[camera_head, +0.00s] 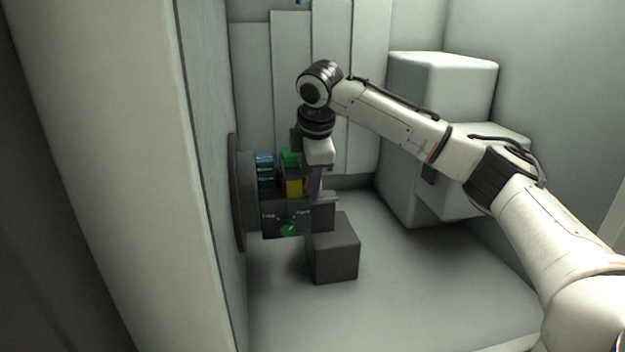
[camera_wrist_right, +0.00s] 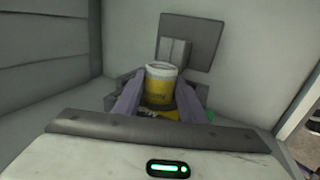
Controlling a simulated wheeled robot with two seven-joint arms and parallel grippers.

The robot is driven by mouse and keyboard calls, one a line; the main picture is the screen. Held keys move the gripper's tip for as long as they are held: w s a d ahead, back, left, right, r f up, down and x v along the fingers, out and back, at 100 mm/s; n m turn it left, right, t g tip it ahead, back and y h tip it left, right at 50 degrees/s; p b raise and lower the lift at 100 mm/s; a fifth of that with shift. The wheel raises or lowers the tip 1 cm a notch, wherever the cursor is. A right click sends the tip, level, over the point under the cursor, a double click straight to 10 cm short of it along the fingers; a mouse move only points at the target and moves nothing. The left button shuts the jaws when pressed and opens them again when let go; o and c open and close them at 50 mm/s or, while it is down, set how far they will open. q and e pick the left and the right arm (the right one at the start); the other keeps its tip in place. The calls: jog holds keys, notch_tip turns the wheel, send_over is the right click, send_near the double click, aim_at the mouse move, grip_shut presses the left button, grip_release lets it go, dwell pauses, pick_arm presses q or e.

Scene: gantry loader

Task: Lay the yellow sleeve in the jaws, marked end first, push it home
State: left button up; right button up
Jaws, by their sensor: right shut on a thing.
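In the right wrist view the yellow sleeve (camera_wrist_right: 160,87) has a pale band near one end and small dark print. It sits between the two purple fingers of my right gripper (camera_wrist_right: 158,100), which is shut on it. In the head view my right gripper (camera_head: 309,184) points down at the dark grey fixture (camera_head: 318,215) on the left wall. A yellow patch (camera_head: 294,188) shows beside a purple finger there; I cannot tell if it is the sleeve or part of the fixture. The jaws are not clearly distinguishable, and contact with them is hidden. My left gripper is not in view.
The fixture carries blue parts (camera_head: 265,163), a green part (camera_head: 290,158) and a green knob (camera_head: 288,230) with white lettering. A dark grey block (camera_head: 336,250) stands below it. Large pale boxes (camera_head: 442,88) stand at the back right. The floor in front is clear.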

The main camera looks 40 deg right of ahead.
jog(key=shift+w+a, duration=0.25)
jog(key=shift+a, duration=0.15)
dwell(0.3)
jog(key=o, duration=1.4)
jog(key=shift+f, duration=0.1)
jog(key=shift+s+f, duration=0.1)
jog(key=shift+f, duration=0.05)
jog(key=shift+a, duration=0.1)
jog(key=v, duration=1)
jog(key=shift+r, duration=0.5)
jog(key=shift+r, duration=0.1)
